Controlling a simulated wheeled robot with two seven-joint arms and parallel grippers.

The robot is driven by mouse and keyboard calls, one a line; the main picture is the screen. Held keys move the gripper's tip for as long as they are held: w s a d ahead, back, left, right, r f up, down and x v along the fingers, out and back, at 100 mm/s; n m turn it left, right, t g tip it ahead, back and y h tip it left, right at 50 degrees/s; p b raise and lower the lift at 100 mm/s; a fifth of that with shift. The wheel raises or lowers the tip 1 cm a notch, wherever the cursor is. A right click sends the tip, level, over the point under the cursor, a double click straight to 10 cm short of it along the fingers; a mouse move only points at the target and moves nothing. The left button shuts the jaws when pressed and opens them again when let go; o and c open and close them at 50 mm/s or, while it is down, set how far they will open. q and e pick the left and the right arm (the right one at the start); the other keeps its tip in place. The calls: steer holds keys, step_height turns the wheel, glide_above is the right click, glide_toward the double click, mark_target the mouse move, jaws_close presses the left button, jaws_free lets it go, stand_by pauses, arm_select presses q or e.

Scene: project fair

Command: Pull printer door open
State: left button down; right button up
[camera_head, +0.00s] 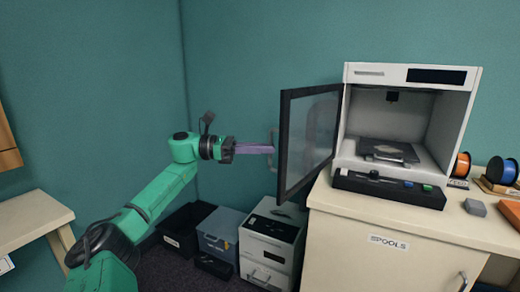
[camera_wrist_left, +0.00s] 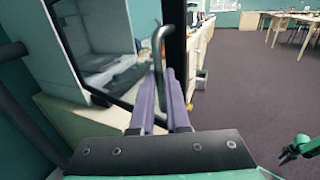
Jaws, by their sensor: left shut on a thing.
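The white printer (camera_head: 412,75) stands on the cabinet with its front open. Its dark-framed, see-through door (camera_head: 305,145) is swung out to the left, well away from the opening. My left gripper (camera_head: 268,150) is shut on the door's handle (camera_head: 273,135), with its purple fingers pointing right. In the left wrist view the grey curved handle (camera_wrist_left: 160,42) rises from between the fingers (camera_wrist_left: 160,95), in front of the door's dark frame (camera_wrist_left: 174,50). A green arm part of mine shows at that view's lower right edge; whether its gripper is open is unclear.
The cabinet (camera_head: 370,265) carries orange and blue spools (camera_head: 502,171) at the right. Below the door, bins (camera_head: 217,235) and a white drawer unit (camera_head: 268,240) stand on the floor. A table (camera_head: 30,215) is at the left.

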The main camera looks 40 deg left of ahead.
arm_select(q)
steer(key=c, duration=1.3)
jaws_free()
steer(key=shift+a+r, duration=0.1)
steer(key=shift+r, duration=0.2)
steer(key=o, duration=0.4)
steer(key=shift+w+f, duration=0.1)
steer(key=shift+w, duration=0.15)
steer(key=shift+w+d+f, duration=0.15)
steer(key=shift+w+d, duration=0.05)
steer(key=shift+w, duration=0.1)
steer(key=b+v, duration=0.1)
steer(key=v, duration=1.4)
steer(key=shift+s+d+b, duration=0.1)
steer(key=shift+d+b, duration=0.1)
steer(key=shift+b, duration=0.1)
